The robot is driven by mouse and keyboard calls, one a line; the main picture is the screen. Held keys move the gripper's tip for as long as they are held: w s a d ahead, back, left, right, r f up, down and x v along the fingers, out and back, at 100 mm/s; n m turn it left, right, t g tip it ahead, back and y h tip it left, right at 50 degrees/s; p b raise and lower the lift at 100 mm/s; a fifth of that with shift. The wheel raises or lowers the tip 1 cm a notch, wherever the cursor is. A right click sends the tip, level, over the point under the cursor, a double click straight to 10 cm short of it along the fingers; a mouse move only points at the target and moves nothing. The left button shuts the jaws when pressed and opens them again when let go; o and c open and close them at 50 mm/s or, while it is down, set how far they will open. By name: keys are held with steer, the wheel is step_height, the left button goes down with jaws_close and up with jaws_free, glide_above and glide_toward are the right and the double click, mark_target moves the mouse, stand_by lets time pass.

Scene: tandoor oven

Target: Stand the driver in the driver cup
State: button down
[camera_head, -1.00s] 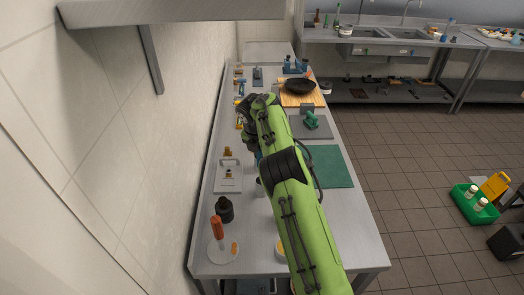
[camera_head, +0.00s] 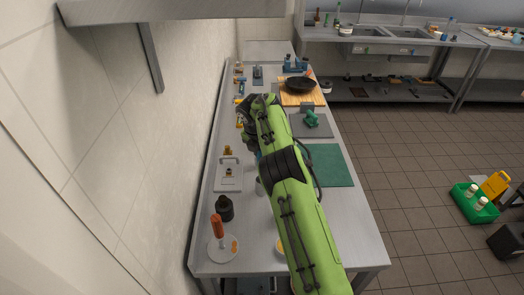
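A tool with an orange handle (camera_head: 217,227) stands upright at a white round plate (camera_head: 213,255) on the near left of the steel counter. I cannot tell for certain whether it is the driver. A dark cup-like pot (camera_head: 224,208) stands just behind it. I cannot tell whether this or another container is the driver cup. My green arm crosses the counter, with its dark wrist folded down towards the wall side, well beyond the orange handle. My gripper's fingers are hidden behind the arm, so what they hold is not visible.
A white board (camera_head: 228,179) lies left of my arm and a green mat (camera_head: 329,165) right of it. A grey mat with a green object (camera_head: 312,119) and a wooden board (camera_head: 300,98) with a black pan lie farther back. The wall closes the left side.

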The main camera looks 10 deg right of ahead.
steer(key=shift+f+b, duration=0.3)
steer(key=shift+f, duration=0.25)
stand_by(0.5)
steer(key=shift+f+b, duration=0.45)
steer(key=shift+f, duration=0.4)
stand_by(0.4)
steer(key=shift+f+b, duration=0.55)
steer(key=shift+f, duration=0.2)
stand_by(0.5)
steer(key=shift+f+b, duration=0.55)
steer(key=shift+f, duration=0.25)
stand_by(0.4)
